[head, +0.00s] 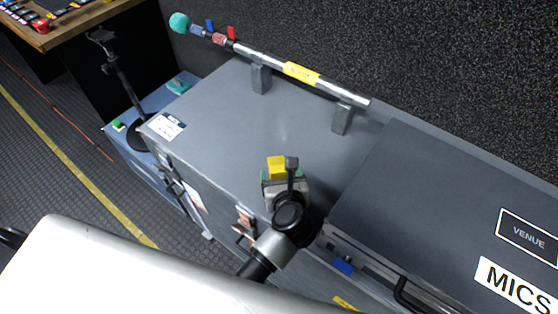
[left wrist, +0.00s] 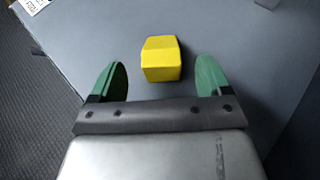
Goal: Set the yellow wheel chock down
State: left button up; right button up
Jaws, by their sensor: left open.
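The yellow wheel chock (head: 277,167) rests on the grey top of a cabinet (head: 230,110), just beyond my left gripper (head: 283,175). In the left wrist view the chock (left wrist: 161,59) is a small yellow block with a sloped top. It lies ahead of and between the two green fingertips of my left gripper (left wrist: 161,80). The fingers are spread wide, with a clear gap on each side of the chock, and do not touch it. My right gripper is not in view.
A silver pole (head: 330,85) with a teal end lies on two grey supports along the back wall. A dark MICS case (head: 440,210) stands to the right. A black stand (head: 120,80) is at the left. Cabinet top is clear around the chock.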

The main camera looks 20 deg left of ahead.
pick_arm(q)
jog(key=p+v, duration=0.1)
jog(key=v, duration=0.4)
jog(key=shift+s+d+r, duration=0.15)
jog(key=shift+s+d, duration=0.05)
jog(key=shift+s, duration=0.05)
